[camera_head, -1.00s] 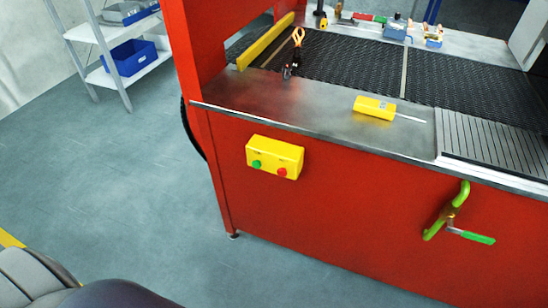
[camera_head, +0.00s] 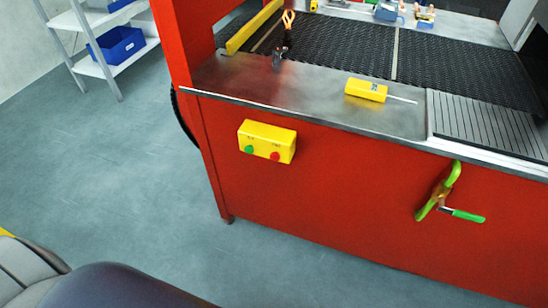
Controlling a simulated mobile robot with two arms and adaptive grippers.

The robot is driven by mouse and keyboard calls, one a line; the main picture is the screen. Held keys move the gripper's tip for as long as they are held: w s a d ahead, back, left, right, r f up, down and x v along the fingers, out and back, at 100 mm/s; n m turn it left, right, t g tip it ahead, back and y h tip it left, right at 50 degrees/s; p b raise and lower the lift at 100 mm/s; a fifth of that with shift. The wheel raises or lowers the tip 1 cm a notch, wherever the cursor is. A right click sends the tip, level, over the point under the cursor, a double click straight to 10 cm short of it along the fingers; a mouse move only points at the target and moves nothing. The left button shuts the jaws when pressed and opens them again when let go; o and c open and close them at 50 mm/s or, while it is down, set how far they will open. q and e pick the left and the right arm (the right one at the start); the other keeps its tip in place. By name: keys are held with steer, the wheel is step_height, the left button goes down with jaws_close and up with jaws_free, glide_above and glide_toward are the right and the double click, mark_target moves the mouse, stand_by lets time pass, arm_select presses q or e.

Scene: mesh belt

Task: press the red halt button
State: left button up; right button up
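The red halt button (camera_head: 275,156) is on the right side of a yellow control box (camera_head: 267,136), mounted on the red front panel of the machine. A green button (camera_head: 248,149) is on the left side of the same box. Nothing covers the box. Neither gripper shows in the head view. A dark rounded part of my own arm fills the bottom left, below and left of the box and well apart from it.
The machine's metal ledge (camera_head: 240,82) juts above the box and carries a yellow handheld device (camera_head: 366,90). A green-handled clamp or valve (camera_head: 447,198) sticks out from the panel at right. A shelf with a blue bin (camera_head: 118,46) stands at left. Floor before the machine is clear.

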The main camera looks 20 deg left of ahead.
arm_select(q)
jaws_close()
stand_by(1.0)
